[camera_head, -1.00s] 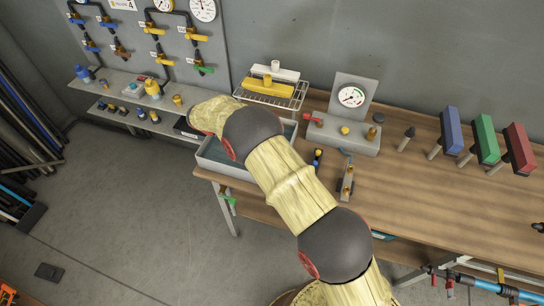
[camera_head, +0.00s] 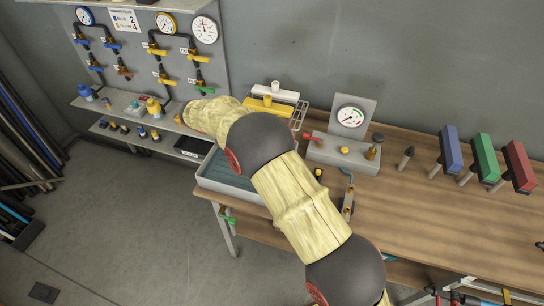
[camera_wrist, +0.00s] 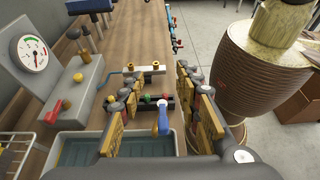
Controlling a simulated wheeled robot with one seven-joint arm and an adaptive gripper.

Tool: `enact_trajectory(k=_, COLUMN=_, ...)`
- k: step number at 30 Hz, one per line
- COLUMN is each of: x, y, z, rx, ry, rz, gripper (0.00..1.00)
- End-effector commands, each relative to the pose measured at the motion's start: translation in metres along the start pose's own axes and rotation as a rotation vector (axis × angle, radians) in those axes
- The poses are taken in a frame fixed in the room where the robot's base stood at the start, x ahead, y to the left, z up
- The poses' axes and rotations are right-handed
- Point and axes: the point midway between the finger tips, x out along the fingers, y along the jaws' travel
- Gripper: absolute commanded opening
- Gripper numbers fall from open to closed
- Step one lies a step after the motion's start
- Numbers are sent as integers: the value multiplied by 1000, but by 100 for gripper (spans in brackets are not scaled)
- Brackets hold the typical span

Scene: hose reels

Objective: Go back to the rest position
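My gripper (camera_wrist: 163,112) shows in the wrist view with its two yellow-padded fingers wide apart. A small blue-handled part (camera_wrist: 162,120) and a dark strip with green and red caps (camera_wrist: 147,98) appear in the gap, beyond the fingers. I see no contact with either finger. In the head view my arm crosses the middle from the lower right to the upper left. Its far end hides the gripper there.
The wooden bench (camera_head: 430,219) runs along the wall. It carries a grey tray (camera_head: 210,184), a gauge unit (camera_head: 343,152), a wire rack (camera_head: 297,118), and blue, green and red upright blocks (camera_head: 482,157). A valve board (camera_head: 130,50) hangs at left.

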Motion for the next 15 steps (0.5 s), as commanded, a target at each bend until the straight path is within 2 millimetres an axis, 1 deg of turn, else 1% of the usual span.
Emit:
enact_trajectory(k=6, x=0, y=0, z=0, rx=0, ry=1, rz=0, gripper=33)
enact_trajectory(k=9, x=2, y=1, z=4, rx=7, ry=15, rz=-4, gripper=33)
enact_trajectory(k=11, x=4, y=2, z=12, rx=20, ry=40, rz=-10, gripper=33)
enact_trajectory(k=14, x=15, y=4, z=33, rx=59, ry=113, rz=-27, gripper=33)
enact_trajectory(k=15, x=20, y=4, z=43, rx=79, ry=151, rz=-36, gripper=33)
